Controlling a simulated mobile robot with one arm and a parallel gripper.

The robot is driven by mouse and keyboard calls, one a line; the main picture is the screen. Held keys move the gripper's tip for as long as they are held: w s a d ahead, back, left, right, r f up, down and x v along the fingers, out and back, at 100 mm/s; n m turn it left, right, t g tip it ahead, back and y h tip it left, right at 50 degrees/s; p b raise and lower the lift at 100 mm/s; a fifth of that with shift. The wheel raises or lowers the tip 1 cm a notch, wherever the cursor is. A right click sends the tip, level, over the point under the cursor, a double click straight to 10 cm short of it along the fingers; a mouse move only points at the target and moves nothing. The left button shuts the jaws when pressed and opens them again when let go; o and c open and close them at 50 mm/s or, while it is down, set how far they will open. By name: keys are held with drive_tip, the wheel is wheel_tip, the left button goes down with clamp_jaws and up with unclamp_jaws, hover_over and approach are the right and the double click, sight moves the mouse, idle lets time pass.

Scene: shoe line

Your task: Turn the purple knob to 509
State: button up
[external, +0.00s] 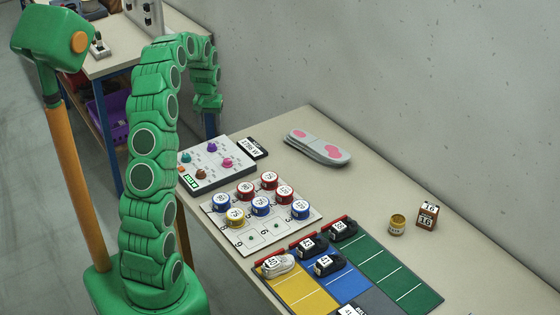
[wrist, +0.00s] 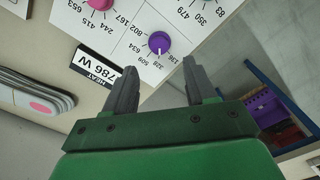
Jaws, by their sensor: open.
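The purple knob (wrist: 159,42) sits on a white panel (wrist: 70,22), ringed by printed numbers that appear upside down in the wrist view. The 509 label (wrist: 138,61) is at its lower left. A pale mark shows on the knob's lower side, near 328; its exact direction is hard to read. In the external view the purple knob (external: 211,147) is at the panel's back edge. My gripper (wrist: 160,66) is open and empty, its fingertips on either side of the knob in the picture, apart from it. In the external view my gripper (external: 208,109) hangs above and behind the panel.
A pink knob (external: 227,162), teal knob (external: 186,157) and brown knob (external: 200,174) share the panel. An insole pair (external: 318,147) and a board of numbered pots (external: 240,235) are nearby on the table.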

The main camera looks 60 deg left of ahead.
sight(212, 144)
wheel_tip(212, 144, down, 7)
drive_tip(key=shift+f, duration=0.2)
idle(0.3)
clamp_jaws()
drive_tip(key=shift+m, duration=0.3)
drive_tip(key=m, duration=0.3)
drive_tip(key=shift+d, duration=0.1)
drive_tip(key=shift+m, duration=2.1)
